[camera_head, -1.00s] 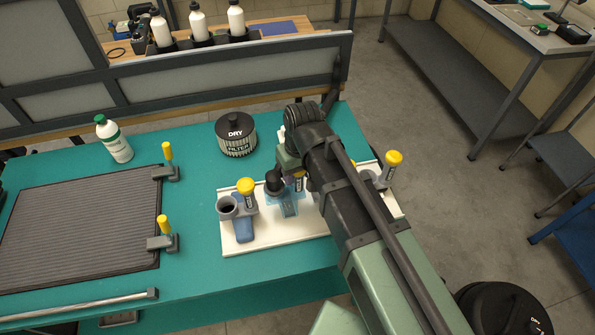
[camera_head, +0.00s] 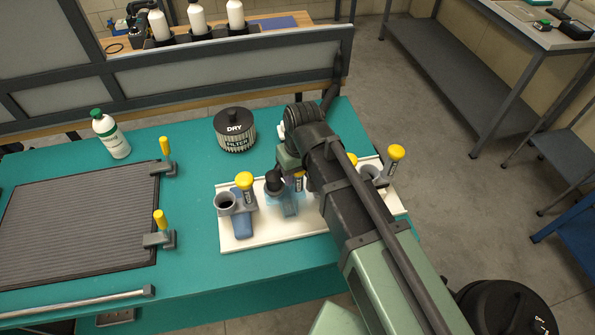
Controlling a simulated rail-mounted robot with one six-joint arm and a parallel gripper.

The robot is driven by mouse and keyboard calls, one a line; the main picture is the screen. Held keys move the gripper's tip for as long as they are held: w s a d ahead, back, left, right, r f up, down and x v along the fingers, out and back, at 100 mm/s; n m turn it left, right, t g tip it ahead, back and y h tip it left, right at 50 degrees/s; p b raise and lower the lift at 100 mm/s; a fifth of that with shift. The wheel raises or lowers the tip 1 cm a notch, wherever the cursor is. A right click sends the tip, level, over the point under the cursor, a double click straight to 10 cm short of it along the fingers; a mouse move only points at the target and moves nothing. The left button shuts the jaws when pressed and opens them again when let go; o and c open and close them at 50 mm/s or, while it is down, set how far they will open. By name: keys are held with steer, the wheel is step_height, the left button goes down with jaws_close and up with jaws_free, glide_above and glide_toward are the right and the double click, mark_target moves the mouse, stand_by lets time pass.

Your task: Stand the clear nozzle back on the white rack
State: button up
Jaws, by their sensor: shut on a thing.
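The white rack (camera_head: 262,241) lies at the right front of the teal table. A grey holder with a round dark mouth (camera_head: 227,202), a yellow-topped piece and a blue part stand at its left end. Another yellow-topped holder (camera_head: 390,161) stands at its right end. A see-through bluish nozzle (camera_head: 287,206) shows over the rack's middle, beside a dark round cap (camera_head: 275,181). My gripper (camera_head: 296,178) is just above and right of it, mostly hidden by my arm, and appears shut on the clear nozzle. Whether the nozzle touches the rack cannot be told.
A black-lidded DRY filter canister (camera_head: 235,132) stands behind the rack. A white bottle with a green cap (camera_head: 111,137) stands at the back left. Two yellow-handled clamps (camera_head: 162,230) edge the ribbed dark mat (camera_head: 75,228). Table between mat and rack is clear.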

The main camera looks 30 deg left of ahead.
steer(key=shift+f, duration=0.35)
steer(key=shift+f+b, duration=0.15)
steer(key=shift+b, duration=0.2)
steer(key=o, duration=1.6)
step_height(320, 180, up, 9)
steer(key=p, duration=0.9)
steer(key=shift+r, duration=0.2)
steer(key=shift+f, duration=0.15)
